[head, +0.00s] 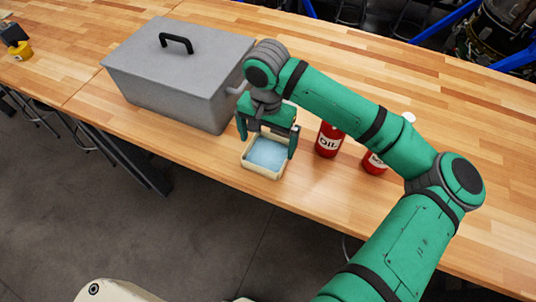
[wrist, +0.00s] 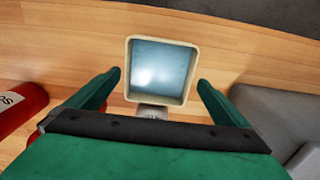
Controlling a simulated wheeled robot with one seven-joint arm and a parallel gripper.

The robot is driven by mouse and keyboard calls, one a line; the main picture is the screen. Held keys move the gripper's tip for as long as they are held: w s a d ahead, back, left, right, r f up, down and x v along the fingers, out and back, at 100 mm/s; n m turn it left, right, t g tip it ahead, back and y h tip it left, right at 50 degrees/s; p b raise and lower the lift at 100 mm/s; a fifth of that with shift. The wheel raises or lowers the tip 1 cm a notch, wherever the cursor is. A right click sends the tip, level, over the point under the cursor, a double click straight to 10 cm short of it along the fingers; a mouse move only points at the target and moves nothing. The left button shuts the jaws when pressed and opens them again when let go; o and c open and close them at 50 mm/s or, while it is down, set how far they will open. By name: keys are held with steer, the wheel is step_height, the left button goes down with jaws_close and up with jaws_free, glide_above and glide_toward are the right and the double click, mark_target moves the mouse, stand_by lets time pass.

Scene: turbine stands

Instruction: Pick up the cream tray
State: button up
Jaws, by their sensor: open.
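The cream tray (head: 246,164) is a small open box with a pale blue inside. It sits on the wooden bench near its front edge, in front of the grey box. My gripper (head: 266,148) is right above it, pointing down, with its green fingers apart. In the wrist view the cream tray (wrist: 128,70) lies between and just beyond the fingertips of my gripper (wrist: 158,80), with a gap on each side. Nothing is held. In the head view my gripper hides part of the tray's back rim.
A grey box with a black handle (head: 180,70) stands close behind and left. Red oil bottles (head: 328,140) stand close to the right, partly behind my arm. The wooden bench (head: 330,185) is clear in front of the bottles. A yellow object (head: 20,51) is far left.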

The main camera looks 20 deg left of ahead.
mark_target(268, 157)
steer(key=shift+d+f, duration=0.1)
steer(key=shift+f, duration=2.45)
steer(key=c, duration=1.2)
steer(key=shift+w+r, duration=0.1)
steer(key=shift+r, duration=0.5)
step_height(268, 157, up, 2)
steer(key=shift+d+r, duration=0.1)
steer(key=shift+r, duration=0.15)
steer(key=s+d+r, duration=0.9)
steer(key=d, duration=0.1)
steer(key=shift+s+r, duration=0.2)
steer(key=shift+s, duration=0.1)
